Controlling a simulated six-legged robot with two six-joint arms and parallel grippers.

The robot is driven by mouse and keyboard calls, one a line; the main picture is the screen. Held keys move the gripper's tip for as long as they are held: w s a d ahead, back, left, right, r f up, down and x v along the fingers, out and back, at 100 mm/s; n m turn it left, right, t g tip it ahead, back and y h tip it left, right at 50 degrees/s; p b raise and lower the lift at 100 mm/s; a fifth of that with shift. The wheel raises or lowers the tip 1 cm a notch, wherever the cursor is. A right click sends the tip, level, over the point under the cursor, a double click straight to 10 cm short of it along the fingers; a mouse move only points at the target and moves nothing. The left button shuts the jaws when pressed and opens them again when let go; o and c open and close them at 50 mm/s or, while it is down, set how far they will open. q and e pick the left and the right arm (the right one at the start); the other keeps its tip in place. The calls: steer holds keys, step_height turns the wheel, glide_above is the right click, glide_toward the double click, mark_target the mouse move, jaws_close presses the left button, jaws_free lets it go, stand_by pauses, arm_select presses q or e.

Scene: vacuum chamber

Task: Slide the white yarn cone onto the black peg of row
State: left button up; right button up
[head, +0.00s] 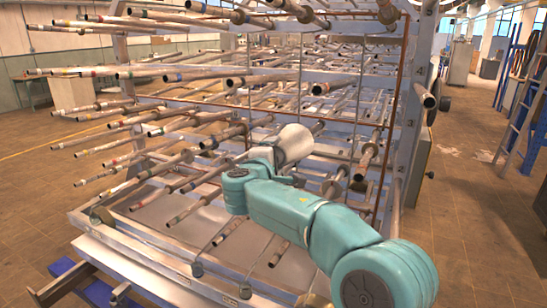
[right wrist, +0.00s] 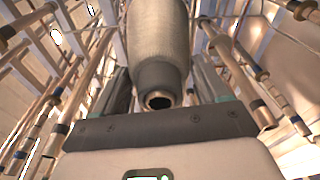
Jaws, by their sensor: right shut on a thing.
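The white yarn cone (head: 294,143) is in front of the peg rack in the head view, near its middle. In the right wrist view the cone (right wrist: 158,35) points away from me, its hollow grey end towards the camera. My right gripper (right wrist: 160,78) is shut on the cone, one finger on each side of it. The rack carries many long pegs (head: 190,75), greyish with coloured bands; I cannot tell which is the black peg. My left gripper is not in view.
The metal rack (head: 399,110) has several tiers of closely set pegs, above, beside and behind the cone. Pegs (right wrist: 245,75) also stand close on both sides of the gripper in the right wrist view.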

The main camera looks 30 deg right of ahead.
steer(key=shift+d+r, duration=0.1)
steer(key=shift+w+d, duration=0.35)
steer(key=shift+d, duration=0.05)
steer(key=o, duration=1.8)
steer(key=shift+o, duration=0.2)
steer(key=shift+s+a, duration=0.2)
steer(key=b+v, duration=0.4)
steer(key=v, duration=1.2)
